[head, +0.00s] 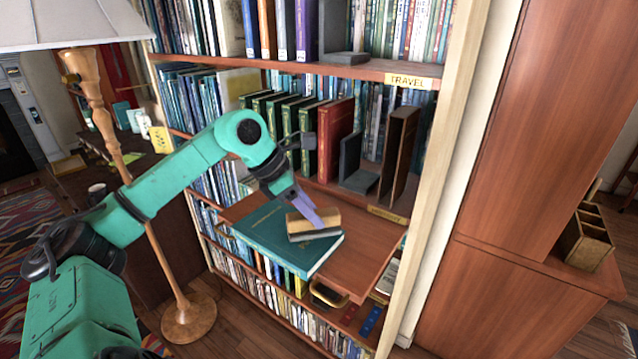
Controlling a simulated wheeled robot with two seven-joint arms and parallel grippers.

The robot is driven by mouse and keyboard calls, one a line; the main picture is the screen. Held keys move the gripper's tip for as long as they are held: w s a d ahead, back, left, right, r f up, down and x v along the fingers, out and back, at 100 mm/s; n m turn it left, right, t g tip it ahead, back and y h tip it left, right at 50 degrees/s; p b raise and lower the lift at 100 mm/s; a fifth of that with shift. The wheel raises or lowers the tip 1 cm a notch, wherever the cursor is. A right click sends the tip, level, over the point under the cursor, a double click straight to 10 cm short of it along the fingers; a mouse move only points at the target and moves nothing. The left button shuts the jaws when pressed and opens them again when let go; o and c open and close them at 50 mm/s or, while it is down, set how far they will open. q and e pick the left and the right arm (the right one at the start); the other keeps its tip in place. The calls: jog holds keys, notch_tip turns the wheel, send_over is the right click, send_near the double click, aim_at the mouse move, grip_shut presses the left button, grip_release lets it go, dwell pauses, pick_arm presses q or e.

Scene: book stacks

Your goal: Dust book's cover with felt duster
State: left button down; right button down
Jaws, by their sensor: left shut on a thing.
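A large teal book (265,237) lies flat, cover up, on a pull-out wooden shelf (355,255) of the bookcase. The felt duster (314,222), a block with a tan wooden top and a dark underside, is on the right part of the cover and appears to touch it. My left gripper (307,212) comes down from above and is shut on the duster; its fingers hide part of the block. My right gripper is not in view.
Green books and a red book (335,138) stand behind the pull-out shelf, beside a dark bookend (358,175) and a brown wooden holder (396,155). A floor lamp (110,120) stands at left. The pull-out shelf's right part is clear.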

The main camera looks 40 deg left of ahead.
pick_arm(q)
jog(key=shift+r, duration=0.6)
notch_tip(320, 180, up, 2)
jog(key=shift+d+r+p, duration=0.15)
jog(key=shift+r+p, duration=0.05)
jog(key=shift+p, duration=0.75)
jog(key=shift+r, duration=0.4)
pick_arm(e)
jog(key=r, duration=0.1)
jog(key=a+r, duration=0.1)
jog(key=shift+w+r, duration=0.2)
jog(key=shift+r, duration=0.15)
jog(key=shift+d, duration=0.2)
